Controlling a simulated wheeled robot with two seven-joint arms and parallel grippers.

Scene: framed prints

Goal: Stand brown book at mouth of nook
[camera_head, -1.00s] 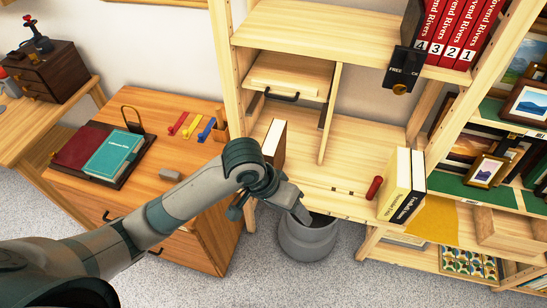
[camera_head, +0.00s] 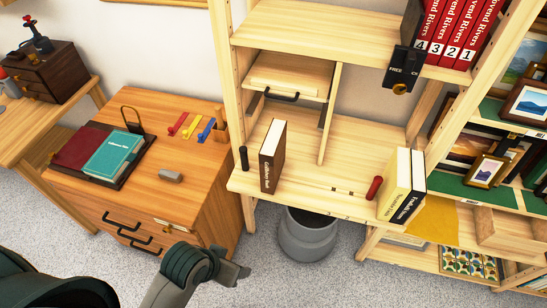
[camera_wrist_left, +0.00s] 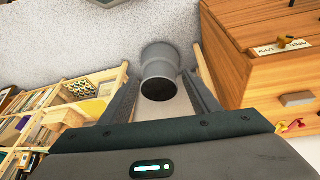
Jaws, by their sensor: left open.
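The brown book (camera_head: 271,157) stands upright on the wooden shelf board (camera_head: 310,190), its spine with pale lettering facing front. It is at the front of the nook (camera_head: 300,135) under the small drawer, left of the upright divider (camera_head: 329,115). My left gripper (camera_head: 238,273) is low in front of the cabinet, below the shelf board and well apart from the book. In the left wrist view my left gripper (camera_wrist_left: 163,88) is open with nothing between its fingers; the book does not show there. My right gripper is not in view.
A dark cylinder (camera_head: 244,158) stands left of the book. A red cylinder (camera_head: 374,188) and two pale-and-black books (camera_head: 402,185) are to the right on the board. A grey bin (camera_head: 308,238) stands on the floor below. The wooden cabinet (camera_head: 150,205) is left.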

